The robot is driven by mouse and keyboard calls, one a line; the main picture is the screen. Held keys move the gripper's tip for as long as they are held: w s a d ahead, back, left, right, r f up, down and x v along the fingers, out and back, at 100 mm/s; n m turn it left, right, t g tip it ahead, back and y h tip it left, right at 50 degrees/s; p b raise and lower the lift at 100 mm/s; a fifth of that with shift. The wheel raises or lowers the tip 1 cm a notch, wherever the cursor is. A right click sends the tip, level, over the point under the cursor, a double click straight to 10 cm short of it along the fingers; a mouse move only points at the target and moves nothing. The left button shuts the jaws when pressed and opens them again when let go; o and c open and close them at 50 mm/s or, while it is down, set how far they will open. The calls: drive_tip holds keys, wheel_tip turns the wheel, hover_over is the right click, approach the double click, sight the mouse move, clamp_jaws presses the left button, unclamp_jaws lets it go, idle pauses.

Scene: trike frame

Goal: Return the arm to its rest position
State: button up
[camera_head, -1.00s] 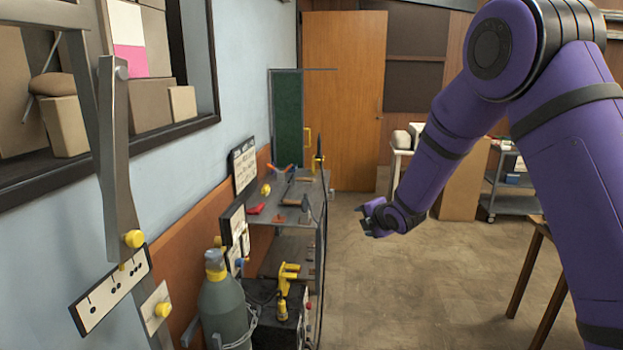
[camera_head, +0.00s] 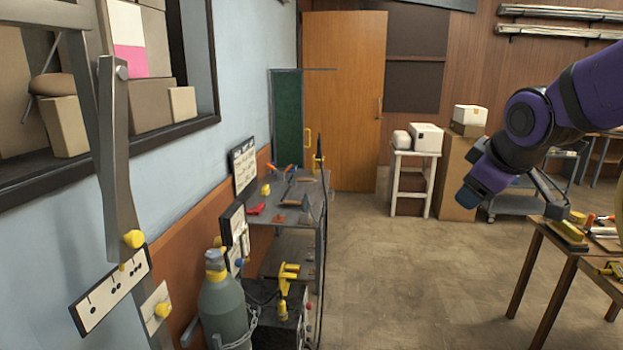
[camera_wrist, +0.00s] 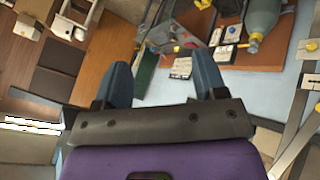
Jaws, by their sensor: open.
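My gripper (camera_wrist: 161,62) is open in the wrist view. Its two blue-grey fingers stand apart with nothing between them. In the head view my purple arm is folded in from the right edge. Its lower end hangs in the air above the floor, left of the wooden table (camera_head: 541,236). The fingers cannot be made out clearly in the head view.
A grey metal frame (camera_head: 117,165) with yellow knobs stands at the left. Behind it are a gas cylinder (camera_head: 222,303) and a grey shelf unit (camera_head: 290,213). A white stool (camera_head: 411,180) holds boxes at the back. The middle floor (camera_head: 410,285) is clear.

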drive_tip(key=s+d+m+g, duration=0.1)
drive_tip(key=s+m, duration=0.7)
drive_tip(key=s, duration=1.3)
drive_tip(key=shift+r+g, duration=0.25)
drive_tip(key=shift+g, duration=0.55)
